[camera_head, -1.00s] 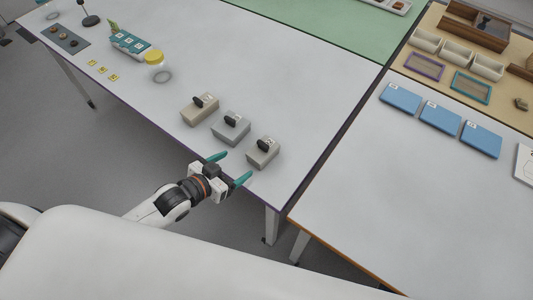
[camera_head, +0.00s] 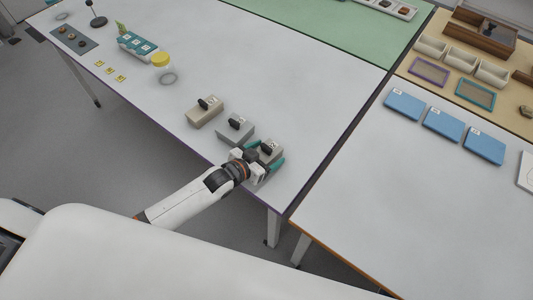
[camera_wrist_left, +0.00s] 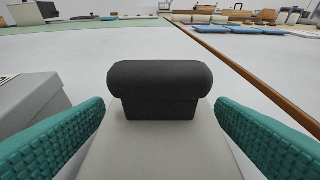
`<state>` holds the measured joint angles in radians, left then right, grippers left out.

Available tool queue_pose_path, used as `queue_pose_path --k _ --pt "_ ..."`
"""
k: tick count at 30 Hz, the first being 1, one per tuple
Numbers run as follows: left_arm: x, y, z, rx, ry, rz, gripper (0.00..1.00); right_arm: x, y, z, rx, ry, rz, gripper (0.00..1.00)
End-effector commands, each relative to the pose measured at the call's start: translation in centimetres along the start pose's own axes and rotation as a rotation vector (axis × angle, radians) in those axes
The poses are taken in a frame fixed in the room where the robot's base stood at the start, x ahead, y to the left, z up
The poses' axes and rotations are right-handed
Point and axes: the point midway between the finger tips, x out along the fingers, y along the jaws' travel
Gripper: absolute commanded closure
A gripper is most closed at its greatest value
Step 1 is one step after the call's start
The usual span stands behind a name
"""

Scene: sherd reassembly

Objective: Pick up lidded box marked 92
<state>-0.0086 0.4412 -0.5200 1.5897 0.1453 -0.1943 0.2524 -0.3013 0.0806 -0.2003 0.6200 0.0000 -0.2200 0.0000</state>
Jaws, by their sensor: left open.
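Three lidded boxes with black handles stand in a row near the front edge of the white table. My left gripper (camera_head: 264,160) is at the rightmost box (camera_head: 270,147), its teal fingers open on either side of it. In the left wrist view, that box's black handle (camera_wrist_left: 160,90) stands between the two fingers, with a gap on each side. The middle box (camera_head: 236,130) is just to the left, and its grey side (camera_wrist_left: 30,103) shows in the left wrist view. The left box (camera_head: 205,111) is farther left. The label numbers are too small to read. My right gripper is out of view.
A yellow-lidded jar (camera_head: 161,61) and a teal rack (camera_head: 138,45) stand farther left on the table. Blue flat boxes (camera_head: 443,124) lie on the table to the right. The table behind the lidded boxes is clear.

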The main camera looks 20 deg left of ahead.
Motion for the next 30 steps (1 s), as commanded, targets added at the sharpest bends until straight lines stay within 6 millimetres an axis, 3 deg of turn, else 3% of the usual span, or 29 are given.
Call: queue_pose_path --k 8,17,25,30 --pt "0.4 0.0 0.0 0.0 0.0 0.0 0.21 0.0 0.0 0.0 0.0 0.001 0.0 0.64" --pt "0.4 0.0 -0.1 0.0 0.001 0.0 0.7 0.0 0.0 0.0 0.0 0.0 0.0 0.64" --pt "0.2 0.0 0.3 0.0 -0.001 0.0 0.71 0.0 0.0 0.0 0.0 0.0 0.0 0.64" --pt "-0.7 0.0 2.6 0.001 -0.004 -0.001 0.71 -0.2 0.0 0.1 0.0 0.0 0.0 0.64"
